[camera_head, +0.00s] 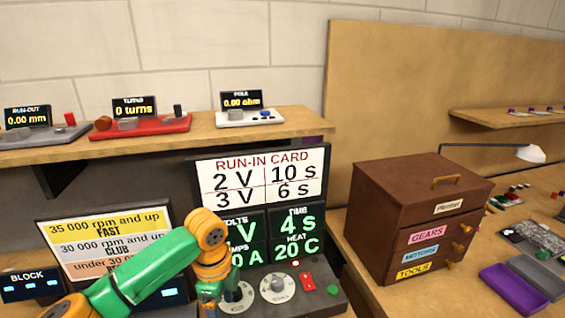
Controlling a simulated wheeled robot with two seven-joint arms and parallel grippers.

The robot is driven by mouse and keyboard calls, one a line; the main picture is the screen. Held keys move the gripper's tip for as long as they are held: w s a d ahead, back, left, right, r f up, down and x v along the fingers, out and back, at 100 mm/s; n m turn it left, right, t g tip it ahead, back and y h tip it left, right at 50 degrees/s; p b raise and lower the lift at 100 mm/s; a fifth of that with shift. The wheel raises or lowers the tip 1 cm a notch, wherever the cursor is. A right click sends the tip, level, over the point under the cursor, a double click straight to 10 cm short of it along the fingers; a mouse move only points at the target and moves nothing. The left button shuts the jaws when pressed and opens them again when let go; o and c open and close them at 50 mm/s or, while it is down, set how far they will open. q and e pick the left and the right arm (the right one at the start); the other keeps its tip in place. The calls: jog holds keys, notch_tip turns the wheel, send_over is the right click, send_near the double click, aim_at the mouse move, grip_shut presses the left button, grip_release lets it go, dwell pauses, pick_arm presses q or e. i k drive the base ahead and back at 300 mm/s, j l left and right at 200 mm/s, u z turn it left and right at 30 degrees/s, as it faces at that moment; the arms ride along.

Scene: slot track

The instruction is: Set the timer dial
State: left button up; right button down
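The run-in unit stands at the lower middle. Its display panel (297,235) reads TIME 4 s and HEAT 20 C; the volts and amps figures are partly hidden by my arm. A white dial (277,288) sits below the time display. A second white dial (240,298) sits left of it, partly covered by my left arm. My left gripper (209,302) points down at the left edge of that second dial; its fingers are too small and hidden to tell open from shut. My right gripper is not in view.
The run-in card (261,174) lists 2 V 10 s and 3 V 6 s. A red switch (307,282) and green button (333,290) sit right of the dials. A brown drawer chest (378,213) stands to the right. A shelf (215,136) holds several meters above.

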aim_at(277, 284)
jog(key=k, duration=1.15)
